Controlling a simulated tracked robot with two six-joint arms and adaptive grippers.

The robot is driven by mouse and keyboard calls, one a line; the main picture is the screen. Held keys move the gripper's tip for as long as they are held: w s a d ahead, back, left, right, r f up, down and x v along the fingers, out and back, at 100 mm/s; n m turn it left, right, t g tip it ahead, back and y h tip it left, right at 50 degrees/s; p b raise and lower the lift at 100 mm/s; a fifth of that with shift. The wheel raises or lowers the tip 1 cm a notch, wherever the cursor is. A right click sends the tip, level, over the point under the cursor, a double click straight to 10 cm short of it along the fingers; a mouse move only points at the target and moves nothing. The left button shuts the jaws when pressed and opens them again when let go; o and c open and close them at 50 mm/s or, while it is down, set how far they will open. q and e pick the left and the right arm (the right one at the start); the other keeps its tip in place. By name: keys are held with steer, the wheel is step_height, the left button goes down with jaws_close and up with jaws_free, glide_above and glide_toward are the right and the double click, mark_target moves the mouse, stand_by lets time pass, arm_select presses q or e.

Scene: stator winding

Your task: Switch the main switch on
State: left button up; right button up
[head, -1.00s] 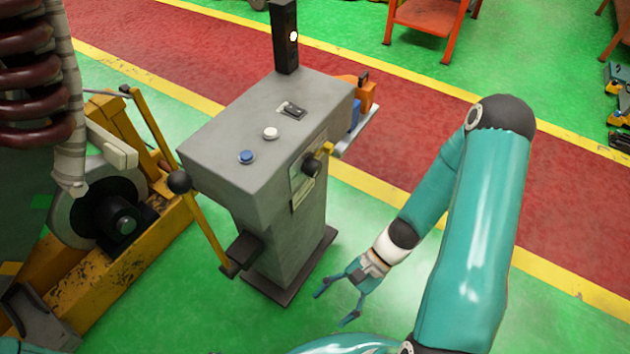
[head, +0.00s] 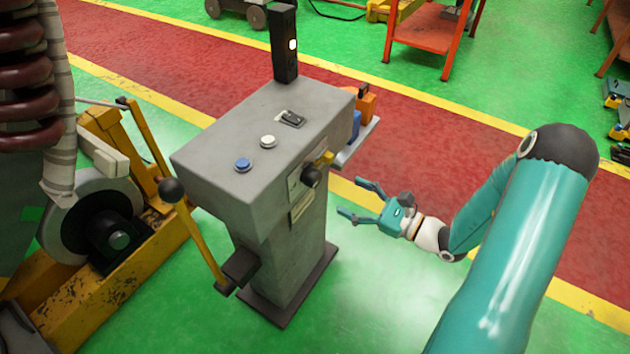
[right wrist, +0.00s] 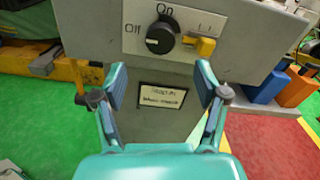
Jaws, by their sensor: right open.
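The main switch is a black rotary knob (head: 311,176) on the side plate of a grey console (head: 215,150). In the right wrist view the knob (right wrist: 162,38) has "Off" to its left and "On" above it. A small white mark on the knob lies on its left, Off side. A yellow piece (right wrist: 204,47) sticks out just right of the knob. My right gripper (head: 350,197) is open and empty, to the right of the console, apart from the knob. In the wrist view its fingertips (right wrist: 161,82) are below the knob. My left gripper is not in view.
The console top has a blue button (head: 243,165), a white button (head: 268,141) and a small black switch (head: 292,118). A lever with a black ball (head: 171,190) stands at its left. Orange and blue items sit behind the console. Green floor is free in front.

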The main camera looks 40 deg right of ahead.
mark_target(317, 181)
steer(key=x, duration=0.9)
steer(key=shift+w+a+p, duration=0.15)
steer(key=shift+w+p, duration=0.05)
steer(key=shift+p, duration=0.1)
steer(key=shift+c, duration=0.2)
